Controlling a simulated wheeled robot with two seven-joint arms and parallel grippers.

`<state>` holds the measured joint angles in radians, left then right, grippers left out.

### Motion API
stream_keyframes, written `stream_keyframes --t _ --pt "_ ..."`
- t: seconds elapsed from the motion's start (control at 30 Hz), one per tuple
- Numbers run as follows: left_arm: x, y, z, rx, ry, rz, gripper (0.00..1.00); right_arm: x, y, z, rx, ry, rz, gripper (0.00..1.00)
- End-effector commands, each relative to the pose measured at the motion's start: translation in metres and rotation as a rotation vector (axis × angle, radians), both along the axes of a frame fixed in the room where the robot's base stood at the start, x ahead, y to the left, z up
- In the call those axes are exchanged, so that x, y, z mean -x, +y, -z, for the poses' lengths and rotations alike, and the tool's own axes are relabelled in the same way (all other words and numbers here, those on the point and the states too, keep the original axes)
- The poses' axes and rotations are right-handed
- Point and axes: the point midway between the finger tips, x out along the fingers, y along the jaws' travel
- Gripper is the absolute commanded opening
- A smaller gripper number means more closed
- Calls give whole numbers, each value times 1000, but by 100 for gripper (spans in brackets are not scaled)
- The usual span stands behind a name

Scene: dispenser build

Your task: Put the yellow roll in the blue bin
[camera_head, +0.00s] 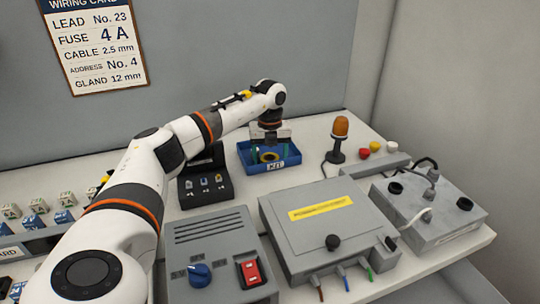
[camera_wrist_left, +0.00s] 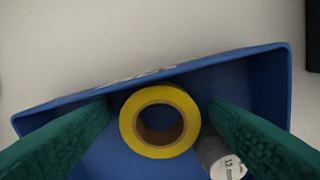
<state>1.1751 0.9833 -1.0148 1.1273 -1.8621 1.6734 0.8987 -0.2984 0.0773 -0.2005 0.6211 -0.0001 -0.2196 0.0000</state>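The yellow roll (camera_wrist_left: 160,122) is in the blue bin (camera_wrist_left: 262,72), with its hole facing the left wrist camera. It also shows low in the bin in the head view (camera_head: 270,156). The blue bin (camera_head: 268,169) stands on the bench in the head view. My left gripper (camera_head: 270,152) reaches down into the bin, its green fingers (camera_wrist_left: 158,103) on either side of the roll. The fingers are open, with a narrow gap showing on each side of the roll. My right gripper is not in view.
A grey piece marked 12 mm (camera_wrist_left: 222,160) lies beside the roll in the bin. An orange beacon lamp (camera_head: 339,137) stands right of the bin, a black rack (camera_head: 205,187) left of it. Grey boxes (camera_head: 330,228) fill the bench front.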

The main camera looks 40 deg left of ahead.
Motion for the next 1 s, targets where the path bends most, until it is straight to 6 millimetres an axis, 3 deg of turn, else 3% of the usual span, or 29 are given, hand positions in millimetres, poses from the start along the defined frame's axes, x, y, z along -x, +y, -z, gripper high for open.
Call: stream_keyframes --t 0.27,0.7,1.0 --pt "-1 0 -11 0 -3 0 70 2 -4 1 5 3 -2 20" --pt "-1 0 -99 1 -4 0 70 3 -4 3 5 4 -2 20" --pt "0 0 -123 0 0 0 70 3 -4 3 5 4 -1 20"
